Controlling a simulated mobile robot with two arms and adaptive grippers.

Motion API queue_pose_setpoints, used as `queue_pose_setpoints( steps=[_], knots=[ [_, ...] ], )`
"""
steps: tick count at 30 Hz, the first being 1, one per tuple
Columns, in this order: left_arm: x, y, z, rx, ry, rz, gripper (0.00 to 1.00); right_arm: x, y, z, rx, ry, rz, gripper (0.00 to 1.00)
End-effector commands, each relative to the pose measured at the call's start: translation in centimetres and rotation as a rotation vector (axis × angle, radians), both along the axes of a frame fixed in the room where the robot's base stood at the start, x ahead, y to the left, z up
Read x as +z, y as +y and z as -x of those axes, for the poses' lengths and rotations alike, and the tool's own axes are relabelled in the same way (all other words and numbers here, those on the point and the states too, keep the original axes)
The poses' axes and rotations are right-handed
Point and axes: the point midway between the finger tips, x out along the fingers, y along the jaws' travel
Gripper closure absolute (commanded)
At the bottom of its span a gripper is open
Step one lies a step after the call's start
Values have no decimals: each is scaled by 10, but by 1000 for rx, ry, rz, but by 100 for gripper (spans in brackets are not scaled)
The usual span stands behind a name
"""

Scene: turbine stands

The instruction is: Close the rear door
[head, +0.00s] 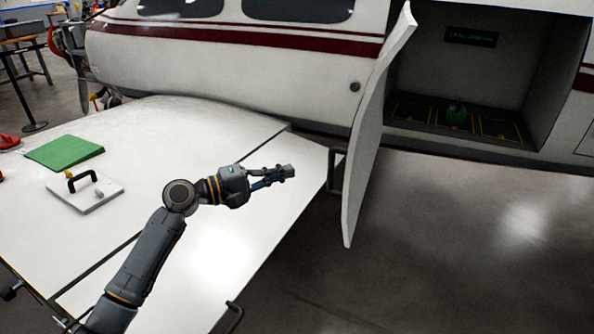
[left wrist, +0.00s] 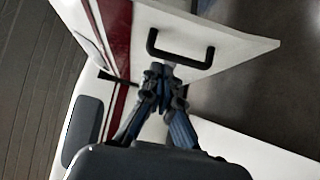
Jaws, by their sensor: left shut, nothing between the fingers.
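The rear door (head: 370,135) of the white aircraft stands swung open, seen nearly edge-on in the head view. Its dark handle (head: 335,172) is on the side facing my left gripper. My left gripper (head: 290,172) is shut and empty over the white wing, a little left of the handle and apart from it. In the left wrist view the door (left wrist: 240,38) fills the top, with the black handle (left wrist: 180,62) just beyond the closed fingertips (left wrist: 160,70). My right gripper is not in view.
A white panel with a black handle (head: 85,190) and a green pad (head: 64,152) lie on the wing (head: 200,120). The floor right of the door is clear.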

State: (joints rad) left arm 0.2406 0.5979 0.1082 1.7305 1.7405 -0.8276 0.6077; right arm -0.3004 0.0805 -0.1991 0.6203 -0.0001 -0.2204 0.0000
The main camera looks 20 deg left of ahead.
Motion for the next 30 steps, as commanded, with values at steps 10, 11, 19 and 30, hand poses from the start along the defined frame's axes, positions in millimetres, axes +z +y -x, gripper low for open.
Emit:
queue_pose_setpoints(
  steps=[10, 11, 19, 30],
  knots=[
    [5, -51, -55, -2, -1, 0, 100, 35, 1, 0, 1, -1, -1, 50],
    [5, -55, -59, -2, 0, -1, 100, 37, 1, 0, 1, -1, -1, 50],
    [2, -90, -62, -3, 0, -4, 100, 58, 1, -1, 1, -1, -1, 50],
    [-1, -96, -62, -2, 0, -5, 100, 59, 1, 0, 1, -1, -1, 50]
  ],
)
